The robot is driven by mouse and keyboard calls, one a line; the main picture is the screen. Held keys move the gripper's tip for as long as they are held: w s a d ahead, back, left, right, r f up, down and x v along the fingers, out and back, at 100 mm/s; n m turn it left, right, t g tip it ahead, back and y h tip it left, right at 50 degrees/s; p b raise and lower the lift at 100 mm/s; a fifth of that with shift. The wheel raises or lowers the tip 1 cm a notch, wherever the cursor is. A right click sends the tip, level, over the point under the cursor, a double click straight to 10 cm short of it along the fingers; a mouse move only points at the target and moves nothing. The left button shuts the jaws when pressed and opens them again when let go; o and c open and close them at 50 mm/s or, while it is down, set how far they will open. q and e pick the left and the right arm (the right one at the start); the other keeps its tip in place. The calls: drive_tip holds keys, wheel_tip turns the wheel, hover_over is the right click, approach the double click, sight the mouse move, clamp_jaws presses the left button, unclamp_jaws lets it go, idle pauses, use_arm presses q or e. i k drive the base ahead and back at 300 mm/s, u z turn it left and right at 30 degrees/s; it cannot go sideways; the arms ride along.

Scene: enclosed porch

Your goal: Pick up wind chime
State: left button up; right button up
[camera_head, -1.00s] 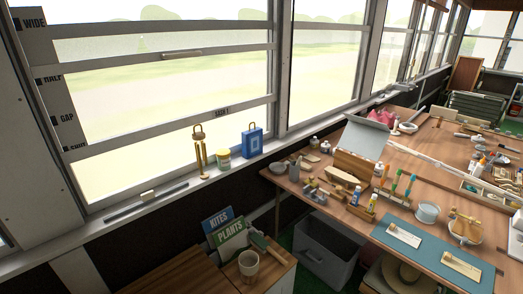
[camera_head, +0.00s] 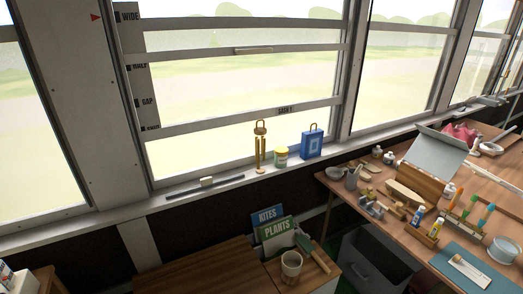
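The wind chime (camera_head: 260,148) is a small brass-coloured piece with hanging tubes and a loop at its top. It stands upright on the window sill, in front of the window pane. A small jar with a yellow lid (camera_head: 281,157) is just to its right, and a blue box-like item with a handle (camera_head: 312,143) is further right. Neither of my grippers shows in the head view.
A dark bar with a light block (camera_head: 206,183) lies on the sill to the left. Below are a wooden cabinet top (camera_head: 205,272), books (camera_head: 276,232) and a mug (camera_head: 291,266). A cluttered workbench (camera_head: 345,188) stands at the right, with a grey bin (camera_head: 372,262) beneath.

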sight(260, 131)
drive_tip(key=z, duration=0.4)
drive_tip(key=k, duration=0.5)
drive_tip(key=z, duration=1.15)
drive_tip(key=i, duration=0.9)
drive_tip(key=u, duration=0.5)
drive_tip(key=i, duration=0.8)
drive_tip(key=u, duration=0.6)
